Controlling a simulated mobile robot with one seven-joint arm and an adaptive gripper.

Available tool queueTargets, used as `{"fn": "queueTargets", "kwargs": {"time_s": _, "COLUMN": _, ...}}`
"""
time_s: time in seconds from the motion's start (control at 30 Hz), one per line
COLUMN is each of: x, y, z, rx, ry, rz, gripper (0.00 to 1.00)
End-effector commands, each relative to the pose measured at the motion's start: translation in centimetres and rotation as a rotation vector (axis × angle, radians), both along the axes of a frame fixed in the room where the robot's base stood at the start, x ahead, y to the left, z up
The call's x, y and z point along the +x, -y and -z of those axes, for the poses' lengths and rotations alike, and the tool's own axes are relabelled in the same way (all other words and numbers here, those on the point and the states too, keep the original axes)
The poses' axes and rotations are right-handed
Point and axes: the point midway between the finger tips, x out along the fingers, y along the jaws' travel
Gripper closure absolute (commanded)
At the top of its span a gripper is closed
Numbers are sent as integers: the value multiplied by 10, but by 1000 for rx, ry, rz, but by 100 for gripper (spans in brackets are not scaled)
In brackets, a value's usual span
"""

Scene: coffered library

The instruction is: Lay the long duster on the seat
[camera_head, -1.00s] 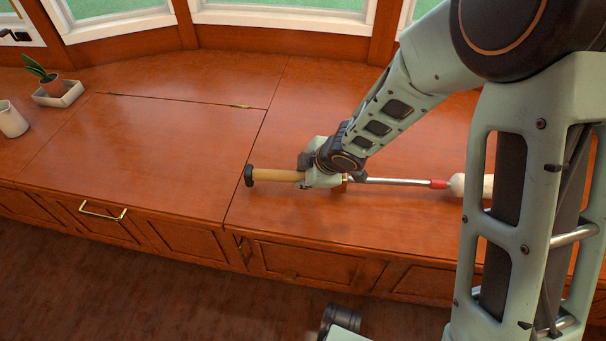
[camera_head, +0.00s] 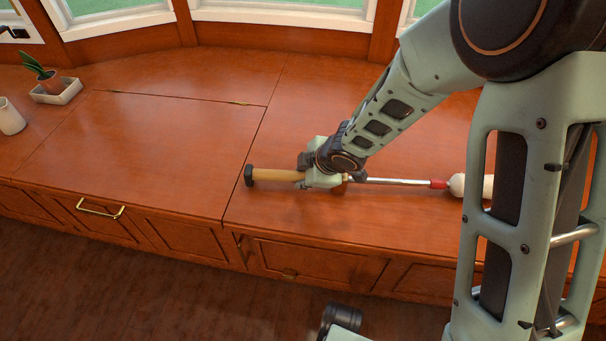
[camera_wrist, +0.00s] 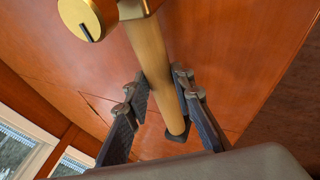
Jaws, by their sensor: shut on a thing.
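The long duster lies level along the wooden window seat (camera_head: 300,212), with its wooden handle (camera_head: 275,175) to the left. Its metal rod (camera_head: 400,181) runs right to a red collar and a pale head (camera_head: 458,185), partly hidden behind my arm. My gripper (camera_head: 322,180) is shut on the handle, low over the seat. In the wrist view the handle (camera_wrist: 150,60) passes between the two dark fingers (camera_wrist: 160,105), with a brass fitting at the top left. I cannot tell whether the duster touches the seat.
A potted plant in a white tray (camera_head: 56,93) and a white cup (camera_head: 10,117) stand at the far left. A hinged lid (camera_head: 150,140) left of the duster is shut and clear. A brass handle (camera_head: 99,210) is on the front panel. Windows line the back.

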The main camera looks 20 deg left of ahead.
Motion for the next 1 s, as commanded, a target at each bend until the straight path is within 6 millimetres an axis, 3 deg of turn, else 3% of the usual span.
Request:
{"fn": "queueTargets", "kwargs": {"time_s": 0.57, "x": 1, "y": -1, "z": 6, "rx": 1, "ry": 2, "rz": -1, "gripper": 100}}
{"fn": "queueTargets", "kwargs": {"time_s": 0.6, "x": 1, "y": -1, "z": 6, "rx": 1, "ry": 2, "rz": -1, "gripper": 77}}
{"fn": "queueTargets", "kwargs": {"time_s": 0.77, "x": 0, "y": 0, "z": 6, "rx": 0, "ry": 1, "rz": -1, "gripper": 59}}
{"fn": "queueTargets", "kwargs": {"time_s": 1.0, "x": -1, "y": 1, "z": 8, "rx": -2, "ry": -1, "rz": 0, "gripper": 57}}
